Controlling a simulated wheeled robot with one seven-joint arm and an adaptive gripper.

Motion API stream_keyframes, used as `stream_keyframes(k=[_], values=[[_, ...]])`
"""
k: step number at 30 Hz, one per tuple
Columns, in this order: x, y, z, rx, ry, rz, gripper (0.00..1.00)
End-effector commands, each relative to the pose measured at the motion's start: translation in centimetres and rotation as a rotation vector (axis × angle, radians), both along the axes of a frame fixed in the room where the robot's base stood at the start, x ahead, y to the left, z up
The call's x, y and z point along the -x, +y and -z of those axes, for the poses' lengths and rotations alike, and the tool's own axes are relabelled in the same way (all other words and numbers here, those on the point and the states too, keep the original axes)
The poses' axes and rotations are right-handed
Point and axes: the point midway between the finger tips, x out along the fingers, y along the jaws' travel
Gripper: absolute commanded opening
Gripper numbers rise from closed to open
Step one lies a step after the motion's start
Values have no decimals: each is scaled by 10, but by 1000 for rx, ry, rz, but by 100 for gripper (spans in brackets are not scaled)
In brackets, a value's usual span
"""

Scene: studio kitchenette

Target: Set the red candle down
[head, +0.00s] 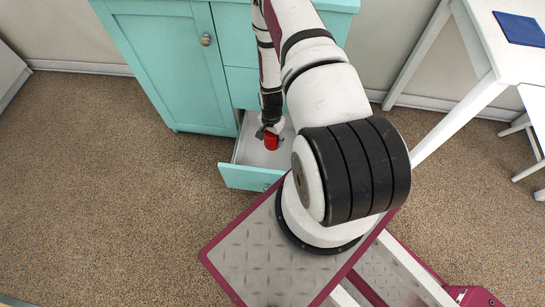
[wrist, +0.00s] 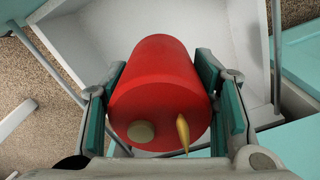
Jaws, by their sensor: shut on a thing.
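The red candle (wrist: 165,75) is a thick red cylinder with a golden flame-shaped tip and a pale round spot on its near end. My gripper (wrist: 165,100) is shut on it, with one pad on each side. In the head view the red candle (head: 271,141) shows in my gripper (head: 270,133), over the open drawer (head: 239,153) of the turquoise cabinet. The wrist view shows the drawer's pale inside (wrist: 215,22) behind the candle. I cannot tell whether the candle touches the drawer floor.
The turquoise cabinet (head: 165,65) stands behind the drawer, its door closed. A white table (head: 500,55) with a blue mat (head: 520,28) stands at the right. My arm hides part of the drawer's right side. Carpet at the left is clear.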

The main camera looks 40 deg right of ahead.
Motion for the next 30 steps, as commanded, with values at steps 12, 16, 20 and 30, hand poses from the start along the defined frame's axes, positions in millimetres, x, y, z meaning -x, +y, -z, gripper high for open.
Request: stream_keyframes(k=[12, 16, 20, 30], values=[[3, -1, 65, 1, 0, 15, 19], [3, -1, 72, 1, 0, 15, 19], [3, -1, 87, 0, 1, 15, 19], [3, -1, 105, 1, 0, 14, 19]])
